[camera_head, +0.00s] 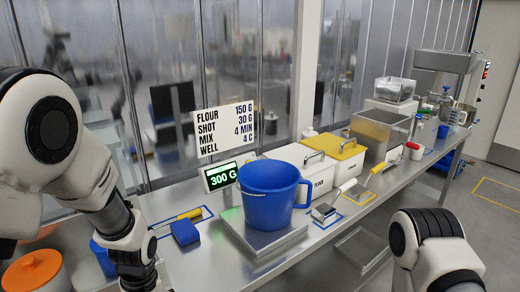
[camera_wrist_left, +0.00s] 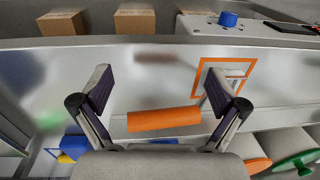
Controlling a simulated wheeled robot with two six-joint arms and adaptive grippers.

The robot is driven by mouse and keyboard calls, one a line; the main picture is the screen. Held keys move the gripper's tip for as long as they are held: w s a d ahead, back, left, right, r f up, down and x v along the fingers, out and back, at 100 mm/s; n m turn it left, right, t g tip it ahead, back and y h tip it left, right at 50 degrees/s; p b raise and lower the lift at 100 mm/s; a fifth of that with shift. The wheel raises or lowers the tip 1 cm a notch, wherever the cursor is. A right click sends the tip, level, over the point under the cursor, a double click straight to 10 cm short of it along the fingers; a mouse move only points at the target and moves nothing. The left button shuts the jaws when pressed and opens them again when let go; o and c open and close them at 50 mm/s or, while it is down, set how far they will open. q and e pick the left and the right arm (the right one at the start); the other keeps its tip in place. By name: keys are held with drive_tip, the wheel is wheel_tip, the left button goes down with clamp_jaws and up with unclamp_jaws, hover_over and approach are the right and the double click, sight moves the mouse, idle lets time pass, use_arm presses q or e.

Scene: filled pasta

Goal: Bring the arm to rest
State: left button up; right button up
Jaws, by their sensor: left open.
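My left arm (camera_head: 70,170) comes in from the left in the head view, bent downward beside the bench, and its gripper is cut off or hidden there. In the left wrist view my left gripper (camera_wrist_left: 157,82) is open, with its two fingers wide apart and nothing between the tips. An orange cylindrical thing (camera_wrist_left: 165,119) shows behind the space between the fingers; whether it touches them I cannot tell. Part of my right arm (camera_head: 435,250) shows at the lower right in the head view; its gripper is not visible.
A blue bucket (camera_head: 268,197) stands on a scale (camera_head: 262,237) reading 300 G. A yellow-lidded bin (camera_head: 340,150) and a steel box (camera_head: 380,132) stand behind it. A blue-headed tool (camera_head: 186,232) lies left of the scale. An orange lid (camera_head: 33,270) is near my left arm.

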use_arm(q)
drive_tip(key=s+a+f+m, duration=0.1)
drive_tip(key=s+f+m, duration=0.5)
drive_tip(key=s+f, duration=1.5)
drive_tip(key=shift+a+f+h, duration=0.2)
drive_tip(key=shift+f+h, duration=0.1)
drive_tip(key=shift+h, duration=0.1)
drive_tip(key=shift+s, duration=0.1)
